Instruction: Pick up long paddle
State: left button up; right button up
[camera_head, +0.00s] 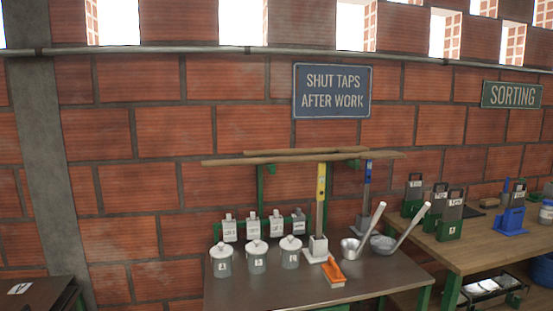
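Two long wooden pole-like pieces lie roughly level above the back of a dark table, against the brick wall. The longer, nearer wooden piece (285,158) may be the long paddle; its left end looks slightly wider. The shorter wooden piece (305,151) lies just behind it. Green uprights (260,185) stand beneath them and appear to bear them. An upright yellow-marked stick (321,185) and a blue-marked one (367,180) stand near their middle and right part. Neither of my grippers is in view.
The dark table (240,292) holds lidded jars (256,262), labelled bottles (254,229), an orange scoop (333,272) and metal ladles (352,248) with raised handles. A wooden table (480,252) on the right carries green holders (449,225) and a blue stand (511,218).

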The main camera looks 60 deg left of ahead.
aim_at(389, 154)
jog(key=u, duration=1.7)
